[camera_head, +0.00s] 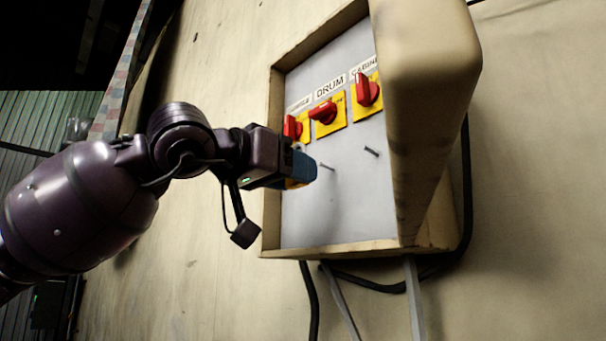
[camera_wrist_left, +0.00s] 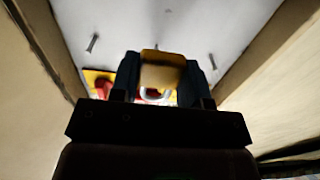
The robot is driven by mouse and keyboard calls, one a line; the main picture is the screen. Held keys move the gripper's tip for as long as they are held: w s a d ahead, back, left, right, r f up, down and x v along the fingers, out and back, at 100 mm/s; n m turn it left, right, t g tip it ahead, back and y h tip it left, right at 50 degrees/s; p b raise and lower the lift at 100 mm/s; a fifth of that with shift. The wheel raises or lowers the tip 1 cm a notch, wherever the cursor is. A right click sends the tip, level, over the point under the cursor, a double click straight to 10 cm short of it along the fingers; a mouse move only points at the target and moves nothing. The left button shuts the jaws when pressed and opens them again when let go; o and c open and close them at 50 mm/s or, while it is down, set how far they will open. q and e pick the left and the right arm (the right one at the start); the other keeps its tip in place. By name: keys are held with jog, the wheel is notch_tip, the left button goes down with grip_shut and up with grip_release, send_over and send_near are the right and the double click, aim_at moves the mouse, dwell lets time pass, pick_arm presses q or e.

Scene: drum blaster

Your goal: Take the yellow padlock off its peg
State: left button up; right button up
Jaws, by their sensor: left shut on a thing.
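The yellow padlock (camera_wrist_left: 162,72) is between the blue fingertips of my left gripper (camera_wrist_left: 160,78) in the left wrist view. Its pale shackle (camera_wrist_left: 155,95) shows partly beyond the body. In the head view my left gripper (camera_head: 302,170) is shut on it in front of the grey panel, and only a sliver of yellow (camera_head: 291,184) shows. Two bare pegs, one nearer the gripper (camera_head: 327,167) and one farther right (camera_head: 371,151), stick out of the panel. I cannot tell whether the shackle is around a peg. My right gripper is not in view.
The panel (camera_head: 345,215) sits recessed in a beige box, whose thick right side (camera_head: 425,120) juts out. Red rotary switches on yellow plates, one labelled DRUM (camera_head: 328,112), line the panel above the pegs. Cables hang below. Free room lies below the gripper.

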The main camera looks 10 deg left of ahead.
pick_arm(q)
jog(key=v, duration=0.5)
jog(key=shift+s+a, duration=0.2)
jog(key=shift+s, duration=0.1)
jog(key=shift+w+d, duration=0.1)
jog(key=shift+w, duration=0.05)
jog(key=x, duration=0.8)
jog(key=shift+w+d, duration=0.2)
jog(key=shift+w, duration=0.1)
jog(key=shift+s+a, duration=0.1)
